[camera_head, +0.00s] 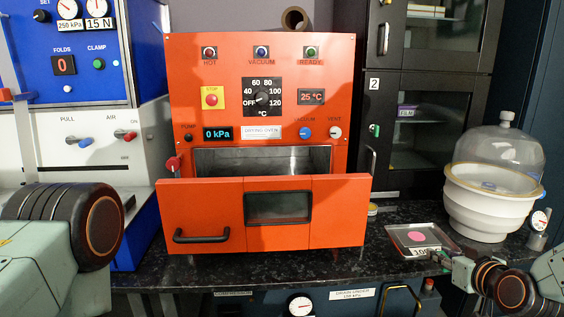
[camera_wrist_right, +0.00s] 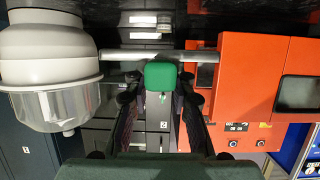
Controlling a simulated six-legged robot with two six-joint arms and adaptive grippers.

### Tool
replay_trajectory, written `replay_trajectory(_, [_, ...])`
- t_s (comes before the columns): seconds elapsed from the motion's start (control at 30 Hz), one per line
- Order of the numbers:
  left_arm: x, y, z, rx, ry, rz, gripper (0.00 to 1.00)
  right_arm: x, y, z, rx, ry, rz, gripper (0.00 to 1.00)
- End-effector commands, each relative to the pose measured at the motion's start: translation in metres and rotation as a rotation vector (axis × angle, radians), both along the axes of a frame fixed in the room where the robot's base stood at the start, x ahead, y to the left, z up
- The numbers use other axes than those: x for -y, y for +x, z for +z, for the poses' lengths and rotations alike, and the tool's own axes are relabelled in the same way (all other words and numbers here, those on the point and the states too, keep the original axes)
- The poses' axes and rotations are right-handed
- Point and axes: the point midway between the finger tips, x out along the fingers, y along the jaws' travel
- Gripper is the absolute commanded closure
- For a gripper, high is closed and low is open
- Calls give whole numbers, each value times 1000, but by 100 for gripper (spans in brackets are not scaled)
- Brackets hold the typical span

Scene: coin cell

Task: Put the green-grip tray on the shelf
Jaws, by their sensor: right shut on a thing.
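The tray (camera_head: 408,236) is a shallow metal plate with a pink disc (camera_head: 417,237) on it and a label at its front. It is level, at the right edge of the black counter; I cannot tell whether it touches the counter. My right gripper (camera_head: 441,257) is shut on its green grip, which shows between the fingers in the right wrist view (camera_wrist_right: 161,76). The orange oven (camera_head: 350,100) stands left of the tray. Its front door (camera_head: 340,210) is lowered, and a metal-lined chamber (camera_head: 260,160) shows above it; no shelf can be made out inside. My left gripper is out of view.
A white vacuum desiccator (camera_head: 490,205) with a clear dome stands right of the tray. A dark glass-fronted cabinet (camera_head: 430,130) is behind. Blue and white machines (camera_head: 85,140) stand left of the oven. The lowered door juts over the counter (camera_head: 200,270).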

Motion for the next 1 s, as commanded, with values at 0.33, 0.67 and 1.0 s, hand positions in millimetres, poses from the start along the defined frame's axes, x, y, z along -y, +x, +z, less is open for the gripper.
replay_trajectory(0.33, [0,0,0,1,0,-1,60,-51,-48,-5,4,8,263,100])
replay_trajectory(0.67, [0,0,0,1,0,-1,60,-118,-116,-13,2,2,620,100])
replay_trajectory(1.0, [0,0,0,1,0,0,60,-164,-162,-19,0,-2,862,100])
